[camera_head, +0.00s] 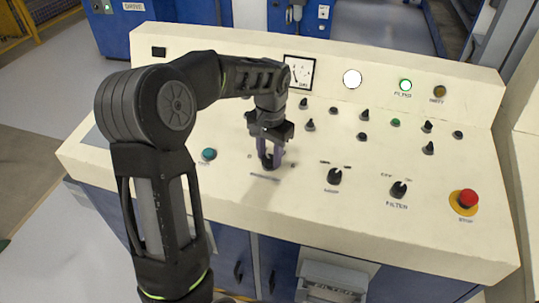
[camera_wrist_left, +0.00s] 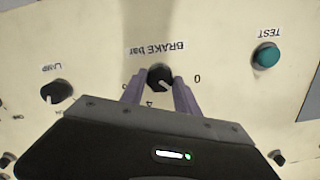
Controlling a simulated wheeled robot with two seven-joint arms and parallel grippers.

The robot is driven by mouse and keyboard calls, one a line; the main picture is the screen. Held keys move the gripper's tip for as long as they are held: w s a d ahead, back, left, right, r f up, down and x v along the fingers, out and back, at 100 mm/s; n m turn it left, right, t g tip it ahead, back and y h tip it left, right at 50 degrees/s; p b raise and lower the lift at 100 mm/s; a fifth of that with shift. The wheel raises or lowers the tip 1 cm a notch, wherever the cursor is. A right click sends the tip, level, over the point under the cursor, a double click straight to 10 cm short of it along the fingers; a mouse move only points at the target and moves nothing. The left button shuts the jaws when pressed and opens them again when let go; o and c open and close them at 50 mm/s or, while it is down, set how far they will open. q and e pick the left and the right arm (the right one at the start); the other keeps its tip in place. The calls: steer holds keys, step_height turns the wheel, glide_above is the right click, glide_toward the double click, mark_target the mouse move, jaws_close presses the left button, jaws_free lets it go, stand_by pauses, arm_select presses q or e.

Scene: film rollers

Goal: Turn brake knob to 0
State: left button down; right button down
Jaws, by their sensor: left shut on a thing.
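The brake knob (camera_wrist_left: 160,75) is a small black knob under an upside-down "BRAKE bar" label in the left wrist view. A "0" mark is on the panel to its right there, and another mark sits below it. A light pointer mark shows on the knob's lower part, but its exact setting is hard to read. My left gripper (camera_wrist_left: 159,90) has its two purple fingers on either side of the knob, shut on it. My right gripper is not in view.
The cream control panel (camera_head: 240,210) carries a teal TEST button (camera_head: 209,154), a lamp knob (camera_head: 334,176), a filter knob (camera_head: 399,189) and a red stop button (camera_head: 467,198). Several small knobs stand behind, below a gauge (camera_head: 299,72).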

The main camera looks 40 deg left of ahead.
mark_target(268, 159)
arm_select(q)
steer(key=n, duration=0.6)
steer(key=shift+b, duration=0.3)
stand_by(0.4)
steer(key=c, duration=0.9)
jaws_free()
steer(key=shift+r, duration=0.1)
step_height(268, 159, up, 8)
steer(key=shift+s+f+b, duration=0.15)
steer(key=shift+f+b, duration=0.05)
steer(key=shift+b, duration=0.1)
